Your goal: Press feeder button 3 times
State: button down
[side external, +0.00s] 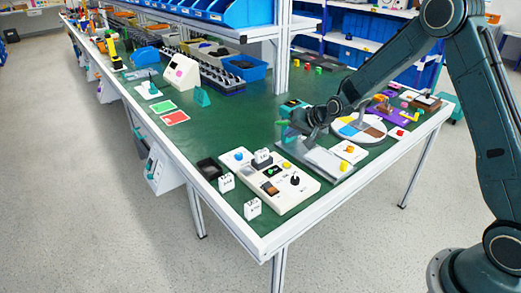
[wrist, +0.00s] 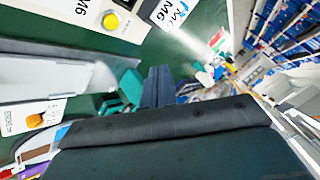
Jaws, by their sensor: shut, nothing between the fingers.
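A small white plate with an orange-yellow button (side external: 349,149) lies on the green table beside a flat grey tray (side external: 322,162). In the wrist view the orange button (wrist: 35,120) is at the left edge. I cannot read which button is labelled as the feeder button. My gripper (side external: 287,135) is above the table, behind the cream control panel (side external: 285,205) and to the left of the button plate. In the wrist view its fingers (wrist: 158,75) are shut and empty, apart from the button.
A teal block (wrist: 124,92) lies near the fingers in the wrist view. A round multicoloured disc (side external: 358,130) and a purple board (side external: 388,110) are to the right. Green table (side external: 225,130) is clear left of my gripper.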

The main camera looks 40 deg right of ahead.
aim_at(289, 165)
jog(key=shift+f, duration=0.15)
jog(key=shift+f, duration=4.2)
jog(key=shift+f, duration=0.9)
dwell(0.3)
jog(key=shift+r, duration=0.85)
jog(key=shift+r, duration=0.1)
jog(key=shift+r, duration=2.45)
